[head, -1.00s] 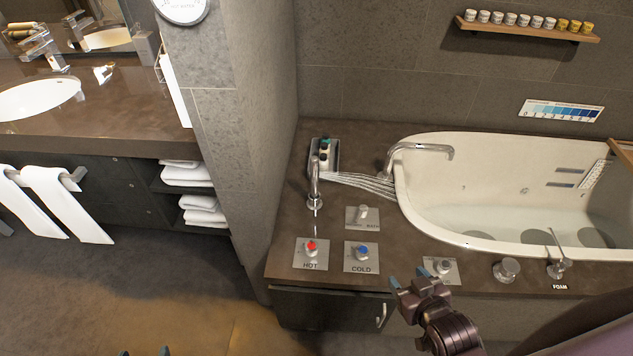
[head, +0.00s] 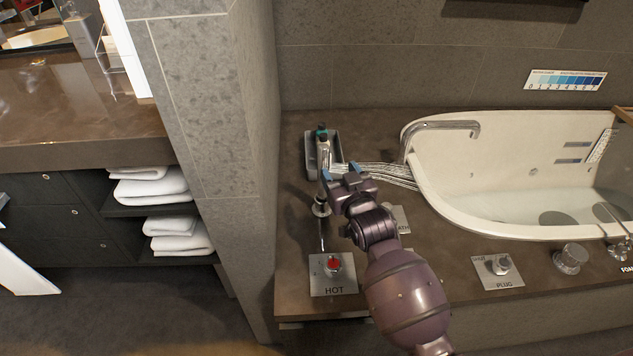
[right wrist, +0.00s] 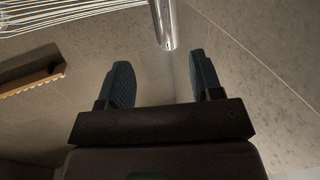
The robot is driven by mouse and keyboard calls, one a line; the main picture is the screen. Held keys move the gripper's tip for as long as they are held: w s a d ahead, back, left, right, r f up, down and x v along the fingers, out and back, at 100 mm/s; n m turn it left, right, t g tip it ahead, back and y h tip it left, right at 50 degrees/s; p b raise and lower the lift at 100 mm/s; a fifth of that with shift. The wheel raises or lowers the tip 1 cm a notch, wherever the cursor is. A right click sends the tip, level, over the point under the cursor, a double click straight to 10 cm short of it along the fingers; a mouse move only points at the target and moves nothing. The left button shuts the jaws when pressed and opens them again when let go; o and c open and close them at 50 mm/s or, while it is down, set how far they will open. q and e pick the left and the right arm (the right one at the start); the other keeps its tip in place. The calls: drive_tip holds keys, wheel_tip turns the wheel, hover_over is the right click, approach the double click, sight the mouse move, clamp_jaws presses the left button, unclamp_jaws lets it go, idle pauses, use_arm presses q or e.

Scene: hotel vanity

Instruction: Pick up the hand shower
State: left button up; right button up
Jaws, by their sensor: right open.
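The hand shower (head: 323,160) is a chrome handle standing upright in its round holder (head: 321,207) on the brown tub deck, left of the tub. My right gripper (head: 341,173) is open and empty, close to the handle on its right side in the head view. In the right wrist view, the chrome end of the hand shower (right wrist: 163,25) shows beyond and between the open fingers (right wrist: 160,85), apart from them. My arm covers part of the deck and some controls. My left gripper is not in view.
A small tray with bottles (head: 310,150) stands just behind the hand shower. A curved chrome tub spout (head: 440,126) and the white tub (head: 520,225) are to the right. The HOT knob (head: 333,264) is in front. A grey wall (head: 255,150) rises close on the left.

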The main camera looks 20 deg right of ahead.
sight(325, 162)
drive_tip(key=shift+w+a+f+b, duration=0.25)
drive_tip(key=shift+w+f, duration=0.15)
drive_tip(key=shift+w, duration=0.15)
drive_tip(key=shift+w+a+f+b, duration=0.2)
drive_tip(key=shift+w+f, duration=0.2)
drive_tip(key=shift+w, duration=0.35)
wheel_tip(325, 162, down, 8)
drive_tip(key=b, duration=0.3)
drive_tip(key=w+b, duration=0.2)
drive_tip(key=w, duration=0.4)
drive_tip(key=shift+w+r, duration=0.1)
drive_tip(key=shift+w, duration=0.25)
drive_tip(key=shift+w+r, duration=0.2)
drive_tip(key=shift+w, duration=0.25)
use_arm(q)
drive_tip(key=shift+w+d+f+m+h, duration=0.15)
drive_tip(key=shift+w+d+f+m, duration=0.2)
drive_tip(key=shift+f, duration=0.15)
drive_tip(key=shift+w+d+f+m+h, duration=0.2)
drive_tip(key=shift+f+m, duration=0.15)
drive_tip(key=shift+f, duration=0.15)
